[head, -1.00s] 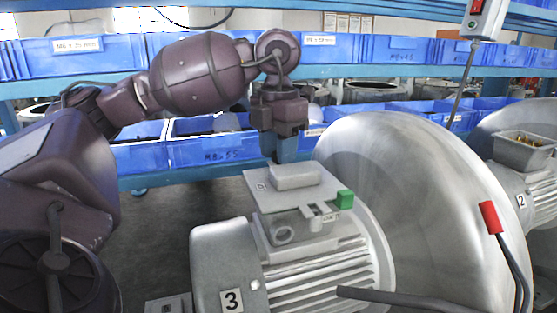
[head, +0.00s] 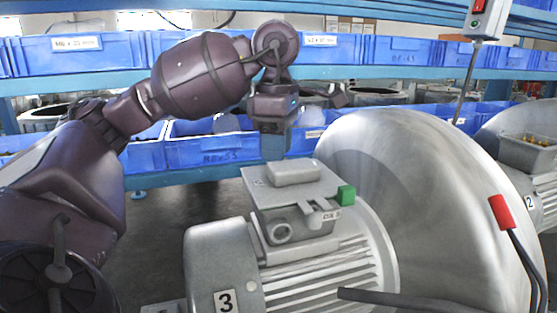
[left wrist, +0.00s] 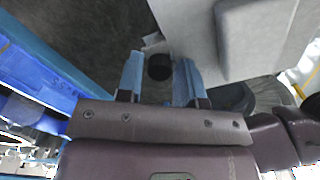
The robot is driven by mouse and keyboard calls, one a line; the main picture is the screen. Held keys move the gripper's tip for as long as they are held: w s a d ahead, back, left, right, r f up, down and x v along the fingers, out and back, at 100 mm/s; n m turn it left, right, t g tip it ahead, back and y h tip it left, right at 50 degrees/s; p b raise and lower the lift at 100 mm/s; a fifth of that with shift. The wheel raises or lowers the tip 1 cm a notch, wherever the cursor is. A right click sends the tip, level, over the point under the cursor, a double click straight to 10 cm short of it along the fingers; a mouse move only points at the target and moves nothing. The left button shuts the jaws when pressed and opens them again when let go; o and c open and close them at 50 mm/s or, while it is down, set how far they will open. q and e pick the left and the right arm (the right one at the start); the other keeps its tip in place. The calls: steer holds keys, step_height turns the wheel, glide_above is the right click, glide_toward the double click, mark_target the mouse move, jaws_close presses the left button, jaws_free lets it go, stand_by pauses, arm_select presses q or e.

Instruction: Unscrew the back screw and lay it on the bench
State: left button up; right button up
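The blower motor marked 3 (head: 290,270) stands in front, with a grey terminal box and its flat cover (head: 293,173) on top. My left gripper (head: 273,148) points down behind the far edge of the cover; its blue fingertips are partly hidden there in the head view. In the left wrist view, the left gripper (left wrist: 159,75) has its two blue fingers apart. A short dark cylinder (left wrist: 159,67), seemingly the back screw's head, shows between them beside the grey cover, with narrow gaps on both sides. The screw is hidden in the head view. My right gripper is not in view.
Blue bins (head: 200,152) line the shelves behind. Dark bench top (head: 165,235) is bare left of the motor.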

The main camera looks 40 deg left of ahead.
arm_select(q)
steer(key=m, duration=0.3)
steer(key=shift+f+b, duration=0.1)
steer(key=shift+b, duration=0.3)
steer(key=m, duration=0.3)
steer(key=shift+b, duration=0.4)
steer(key=shift+m, duration=1.1)
steer(key=m, duration=0.3)
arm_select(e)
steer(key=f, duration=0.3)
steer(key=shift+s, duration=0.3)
arm_select(q)
steer(key=shift+c, duration=0.3)
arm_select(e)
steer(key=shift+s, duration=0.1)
